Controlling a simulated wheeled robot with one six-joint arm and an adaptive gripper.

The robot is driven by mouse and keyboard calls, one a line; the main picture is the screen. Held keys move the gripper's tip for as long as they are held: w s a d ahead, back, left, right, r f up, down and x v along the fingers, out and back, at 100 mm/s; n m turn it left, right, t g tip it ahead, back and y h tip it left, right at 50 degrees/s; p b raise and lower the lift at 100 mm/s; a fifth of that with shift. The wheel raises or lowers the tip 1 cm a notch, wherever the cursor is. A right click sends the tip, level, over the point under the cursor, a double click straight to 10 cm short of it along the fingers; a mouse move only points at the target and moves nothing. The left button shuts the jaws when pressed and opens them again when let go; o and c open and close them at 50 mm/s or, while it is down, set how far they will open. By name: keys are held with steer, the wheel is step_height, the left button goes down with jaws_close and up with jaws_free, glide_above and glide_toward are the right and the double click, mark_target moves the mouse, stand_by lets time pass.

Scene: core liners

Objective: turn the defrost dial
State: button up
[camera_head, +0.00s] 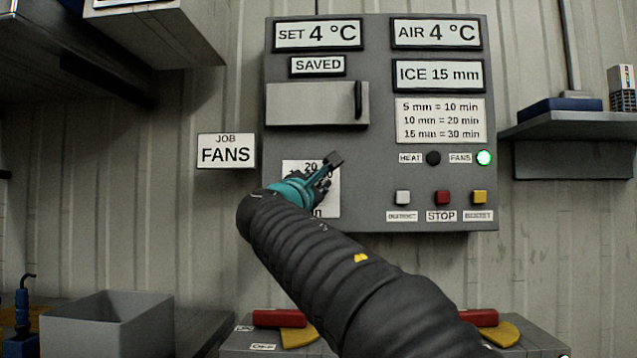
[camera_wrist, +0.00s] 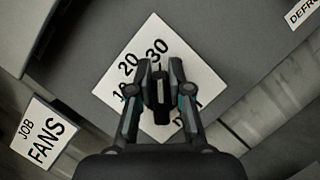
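The defrost dial (camera_wrist: 159,92) is a dark knob with a pale mark, in front of a white scale plate (camera_wrist: 112,92) on the grey control box. In the wrist view the plate looks tilted, with 20 and 30 readable and other print partly hidden. My gripper (camera_wrist: 160,66) has its two fingers drawn in on either side of the knob, with no clear gap between them and it. In the head view my gripper (camera_head: 328,170) covers the dial and much of the plate (camera_head: 291,168), so the knob's pointing direction is unclear.
The control box (camera_head: 385,200) shows SET 4 °C, AIR 4 °C, ICE 15 mm and a table giving 15 mm = 30 min. The FANS lamp (camera_head: 484,158) is green; the HEAT lamp (camera_head: 433,158) is dark. White, red and yellow buttons (camera_head: 442,197) sit lower right. A JOB FANS sign (camera_head: 226,150) is left.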

steer(key=o, duration=0.4)
steer(key=shift+w+a+f+y, duration=0.3)
steer(key=shift+a+f, duration=0.15)
steer(key=shift+f, duration=0.05)
steer(key=shift+o, duration=0.2)
steer(key=shift+s+d+r, duration=0.1)
steer(key=shift+d+r, duration=0.15)
steer(key=shift+d, duration=0.05)
steer(key=v, duration=1.2)
steer(key=shift+f, duration=0.1)
steer(key=s+d+f+m+g+p, duration=0.1)
steer(key=s+d+f+m+g, duration=0.3)
steer(key=d+f, duration=0.6)
steer(key=s+d+f+m+g, duration=0.2)
steer(key=d+f+m+g, duration=0.3)
steer(key=d+f, duration=0.5)
steer(key=s+d+f+m+g+y+p, duration=0.1)
steer(key=s+f+m+g+y, duration=0.4)
steer(key=s+f+m, duration=0.8)
steer(key=s+f+y, duration=0.1)
steer(key=s+f, duration=0.6)
steer(key=f, duration=0.3)
steer(key=shift+d+m, duration=0.2)
steer(key=shift+m, duration=0.1)
